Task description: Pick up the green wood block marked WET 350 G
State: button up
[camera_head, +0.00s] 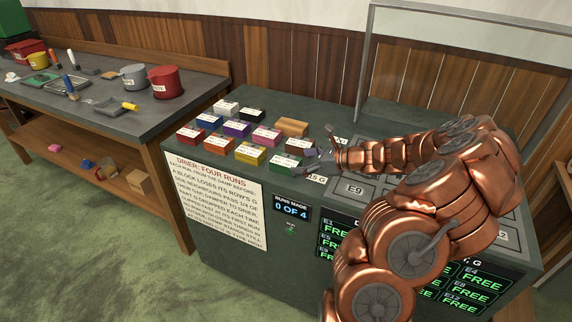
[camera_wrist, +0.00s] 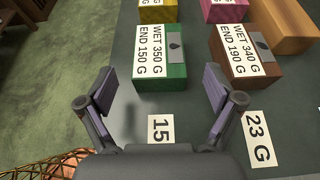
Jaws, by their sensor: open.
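The green wood block (camera_wrist: 176,72) lies on the dark top, with a white label reading WET 350 G, END 150 G on its left part and a small dark mark on its right. In the head view the green block (camera_head: 281,166) is at the near right corner of the group of coloured blocks. My gripper (camera_wrist: 160,90) is open and empty, its two fingers spread to either side of the block's near edge, apart from it. In the head view my gripper (camera_head: 316,164) is just right of the green block and partly hides that area.
A brown block (camera_wrist: 262,45) marked WET 340 G sits right of the green one; a yellow block (camera_head: 250,154) is to its left in the head view. Labels 15 (camera_wrist: 160,128) and 23 G (camera_wrist: 258,138) lie nearer. A display (camera_head: 290,207) reads RUNS MADE 0 OF 4.

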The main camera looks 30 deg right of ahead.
aim_at(284, 163)
jog(key=shift+p+x, duration=0.65)
jog(key=shift+x, duration=2.6)
jog(key=shift+s, duration=0.1)
jog(key=shift+c, duration=0.3)
jog(key=c, duration=1.1)
jog(key=shift+c, duration=0.2)
